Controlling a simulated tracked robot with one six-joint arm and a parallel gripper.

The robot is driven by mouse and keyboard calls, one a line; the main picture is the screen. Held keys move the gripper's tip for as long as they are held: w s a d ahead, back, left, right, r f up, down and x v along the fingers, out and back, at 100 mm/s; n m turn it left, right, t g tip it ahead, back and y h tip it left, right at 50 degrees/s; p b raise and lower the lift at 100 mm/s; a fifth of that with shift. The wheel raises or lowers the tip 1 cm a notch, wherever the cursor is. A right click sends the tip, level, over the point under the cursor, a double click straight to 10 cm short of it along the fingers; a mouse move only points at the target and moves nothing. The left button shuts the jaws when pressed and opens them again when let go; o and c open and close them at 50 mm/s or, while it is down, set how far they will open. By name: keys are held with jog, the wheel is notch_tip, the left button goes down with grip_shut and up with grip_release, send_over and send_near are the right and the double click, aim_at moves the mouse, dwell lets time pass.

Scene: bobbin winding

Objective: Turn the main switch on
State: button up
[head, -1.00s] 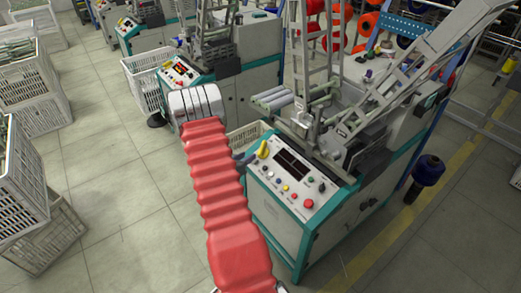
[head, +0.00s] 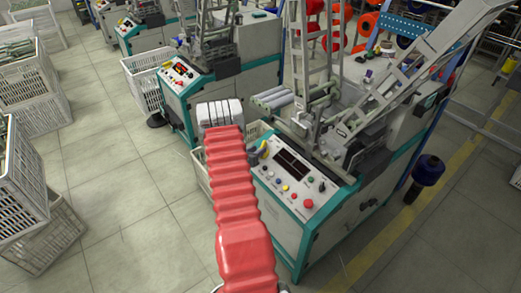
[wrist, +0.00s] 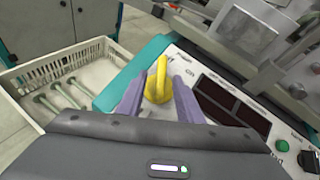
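The main switch is a yellow rotary handle (wrist: 160,78) at the corner of the white control panel. In the head view the yellow handle (head: 264,146) shows only in part beside my gripper (head: 256,153). In the wrist view my gripper (wrist: 158,88) is open, with one finger on each side of the handle. Small gaps seem to show between the handle and the fingers. The handle's lower end is hidden behind the gripper body, and the head view hides most of the fingers behind my arm.
The panel carries dark displays (head: 291,163) and several buttons, including a red one (head: 308,203) and a green one (wrist: 282,145). A white crate with rods (wrist: 50,95) stands left of the machine. Metal frames (head: 370,115) rise behind the panel.

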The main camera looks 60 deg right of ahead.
jog(key=shift+x, duration=1.85)
jog(key=shift+c, duration=0.2)
